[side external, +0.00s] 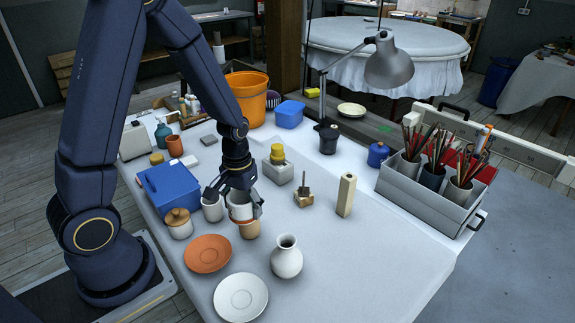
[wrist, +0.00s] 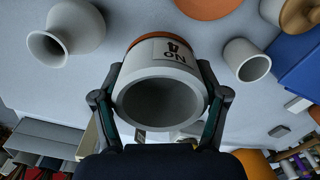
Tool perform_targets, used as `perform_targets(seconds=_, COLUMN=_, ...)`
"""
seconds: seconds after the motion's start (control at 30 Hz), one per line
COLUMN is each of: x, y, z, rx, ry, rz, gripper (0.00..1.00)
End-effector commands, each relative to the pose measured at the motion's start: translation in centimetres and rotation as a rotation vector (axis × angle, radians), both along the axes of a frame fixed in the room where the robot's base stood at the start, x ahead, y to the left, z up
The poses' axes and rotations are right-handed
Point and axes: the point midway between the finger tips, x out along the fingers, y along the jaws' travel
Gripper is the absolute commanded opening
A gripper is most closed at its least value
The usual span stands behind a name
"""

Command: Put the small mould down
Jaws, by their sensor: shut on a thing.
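A white, hollow, round piece, which I take to be the small mould (side external: 241,212), is between the fingers of my gripper (side external: 234,203). In the wrist view the mould (wrist: 173,58) shows its open mouth towards the camera, dark markings on its side and an orange band at its far end. The fingers press on it from both sides.
A white cup (side external: 212,211) stands close on the left, beside a lidded jar (side external: 179,224) and a blue box (side external: 170,187). An orange plate (side external: 208,254), a white plate (side external: 240,297) and a white vase (side external: 286,259) are in front. The table's right front (side external: 370,260) is clear.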

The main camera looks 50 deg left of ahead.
Motion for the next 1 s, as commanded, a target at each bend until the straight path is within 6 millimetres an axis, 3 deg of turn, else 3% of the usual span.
perform_targets(seconds=0.1, x=0.3, y=-2.1, z=0.1, rx=0.003, ry=-0.002, rz=-0.067, gripper=0.28)
perform_targets(seconds=0.2, x=1.1, y=-2.9, z=-0.2, rx=0.003, ry=-0.003, rz=-0.094, gripper=0.28)
perform_targets(seconds=0.27, x=2.0, y=-2.9, z=-0.6, rx=0.003, ry=-0.002, rz=-0.099, gripper=0.28)
perform_targets(seconds=0.53, x=9.2, y=-2.5, z=-3.9, rx=0.003, ry=-0.002, rz=-0.099, gripper=0.28)
perform_targets(seconds=0.6, x=10.5, y=-2.4, z=-5.4, rx=0.002, ry=0.002, rz=-0.099, gripper=0.28)
perform_targets(seconds=0.8, x=13.2, y=-2.2, z=-8.5, rx=0.002, ry=-0.001, rz=-0.099, gripper=0.28)
perform_targets(seconds=1.0, x=14.3, y=-2.1, z=-10.0, rx=0.002, ry=-0.001, rz=-0.099, gripper=0.28)
